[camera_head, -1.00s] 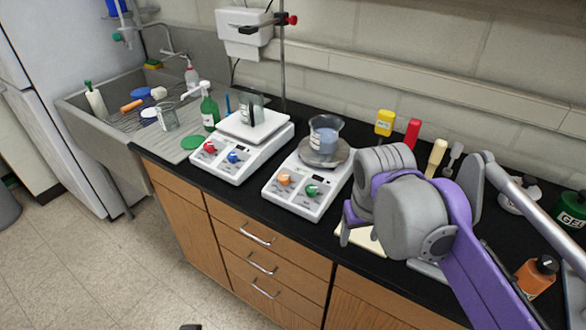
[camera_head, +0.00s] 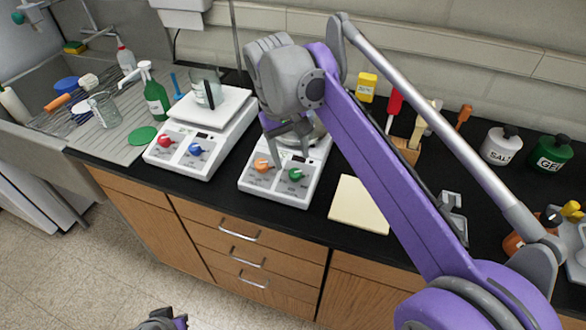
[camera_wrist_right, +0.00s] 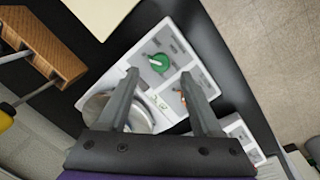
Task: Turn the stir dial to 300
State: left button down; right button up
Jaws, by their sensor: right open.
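The right white hotplate (camera_head: 277,192) has an orange dial (camera_head: 262,165) and a green dial (camera_head: 295,174) on its front panel; their labels are too small to read. My right gripper (camera_head: 291,156) is open, pointing down over this hotplate just behind the dials. In the right wrist view the green dial (camera_wrist_right: 159,62) shows between and beyond the open fingertips, apart from them. The orange dial is partly hidden by a finger there. My arm hides most of the hotplate's round top and the beaker. My left gripper (camera_head: 163,320) shows only partly at the bottom edge.
A second white device (camera_head: 180,163) with a red dial (camera_head: 165,141) and a blue dial (camera_head: 195,150) stands to the left, with a beaker (camera_head: 205,88) on it. A cream pad (camera_head: 358,205) lies right of the hotplate. Bottles and tools stand further right. The sink is at left.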

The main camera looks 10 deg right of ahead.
aim_at(295, 171)
jog(key=f, duration=0.5)
jog(key=shift+w+d+f, duration=0.1)
jog(key=shift+d, duration=0.3)
grip_shut()
